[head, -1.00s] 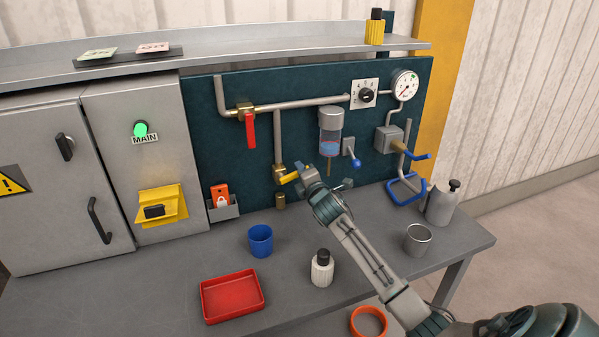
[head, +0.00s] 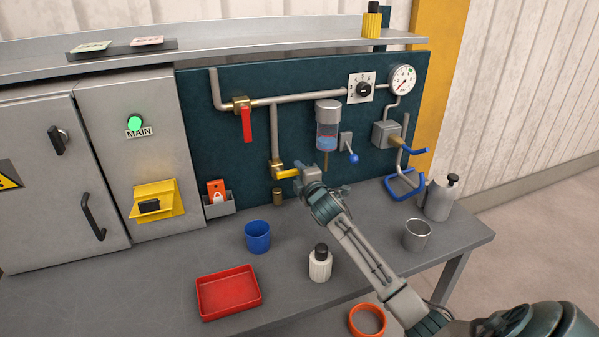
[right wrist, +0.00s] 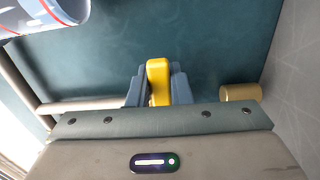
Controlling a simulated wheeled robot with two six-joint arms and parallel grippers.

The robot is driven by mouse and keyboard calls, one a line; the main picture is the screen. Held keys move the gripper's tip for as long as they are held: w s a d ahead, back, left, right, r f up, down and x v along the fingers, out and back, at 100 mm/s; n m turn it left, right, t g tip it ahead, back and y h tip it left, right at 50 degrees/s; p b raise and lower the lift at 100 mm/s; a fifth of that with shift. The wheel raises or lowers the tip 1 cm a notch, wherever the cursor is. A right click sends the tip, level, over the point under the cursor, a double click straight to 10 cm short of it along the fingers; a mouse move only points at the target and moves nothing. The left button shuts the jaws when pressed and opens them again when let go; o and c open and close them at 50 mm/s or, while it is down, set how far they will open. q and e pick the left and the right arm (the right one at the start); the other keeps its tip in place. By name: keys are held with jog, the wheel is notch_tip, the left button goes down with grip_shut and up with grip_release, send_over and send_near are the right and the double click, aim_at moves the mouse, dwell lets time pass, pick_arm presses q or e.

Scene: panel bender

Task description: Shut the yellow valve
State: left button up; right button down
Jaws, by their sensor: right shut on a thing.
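The yellow valve is a brass body (head: 277,169) at the lower end of a vertical pipe on the dark panel. Its yellow handle (head: 287,174) points right, roughly level and across the pipe. My right gripper (head: 299,174) is shut on the handle's outer part and hides its end. In the right wrist view the handle (right wrist: 158,78) stands between the two blue-grey fingers of my right gripper (right wrist: 159,88). My left gripper is out of view.
A brass outlet (head: 278,196) sits below the valve. A red-handled valve (head: 246,122) is above left, a filter bowl (head: 327,138) above right. On the bench stand a blue cup (head: 257,237), a white bottle (head: 320,265) and a red tray (head: 229,293).

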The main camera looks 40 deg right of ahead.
jog(key=shift+f, duration=0.2)
jog(key=c, duration=1.3)
grip_release()
jog(key=shift+s+d+r, duration=0.1)
jog(key=b+v, duration=0.3)
jog(key=v, duration=0.7)
jog(key=shift+s, duration=0.35)
